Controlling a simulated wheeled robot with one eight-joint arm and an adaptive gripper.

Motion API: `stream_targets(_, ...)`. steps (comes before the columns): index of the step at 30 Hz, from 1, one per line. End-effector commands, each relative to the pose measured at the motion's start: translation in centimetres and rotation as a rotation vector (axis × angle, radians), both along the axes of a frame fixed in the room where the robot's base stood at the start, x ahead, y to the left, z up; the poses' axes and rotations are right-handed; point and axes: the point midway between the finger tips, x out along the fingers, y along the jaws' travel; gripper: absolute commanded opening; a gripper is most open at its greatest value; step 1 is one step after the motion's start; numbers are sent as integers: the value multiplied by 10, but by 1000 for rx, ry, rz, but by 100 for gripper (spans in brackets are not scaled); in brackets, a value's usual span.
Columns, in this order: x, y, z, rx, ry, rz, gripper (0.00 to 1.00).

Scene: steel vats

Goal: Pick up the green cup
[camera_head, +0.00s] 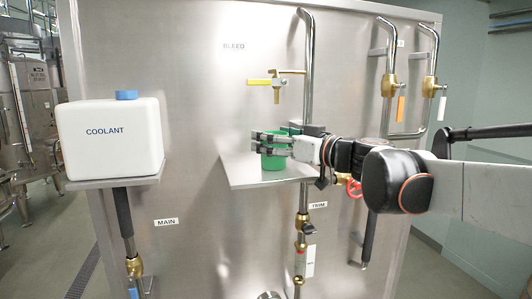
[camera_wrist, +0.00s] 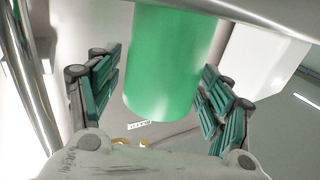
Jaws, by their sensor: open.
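The green cup (camera_head: 274,161) stands on a small steel shelf (camera_head: 242,174) in the middle of the panel in the head view. My gripper (camera_head: 270,144) is at the cup, with its fingers in front of part of it. In the wrist view the cup (camera_wrist: 170,60) is large and lies between the two open fingers of my gripper (camera_wrist: 160,95). A gap shows between the cup and the left finger. On the right the finger is very near the cup, and I cannot tell whether they touch.
A white coolant container (camera_head: 110,138) with a blue cap stands on another shelf (camera_head: 105,182) at the left. A bleed tap with a yellow handle (camera_head: 258,82) is above the cup. A vertical steel pipe (camera_head: 308,60) runs close behind my gripper. Valves (camera_head: 389,86) are at the right.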

Motion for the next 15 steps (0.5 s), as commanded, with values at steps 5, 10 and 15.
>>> stream_targets(5, 0, 1, 0, 0, 0, 1, 73)
stream_targets(10, 0, 0, 0, 0, 0, 1, 39)
stream_targets(15, 0, 0, 0, 0, 0, 1, 20)
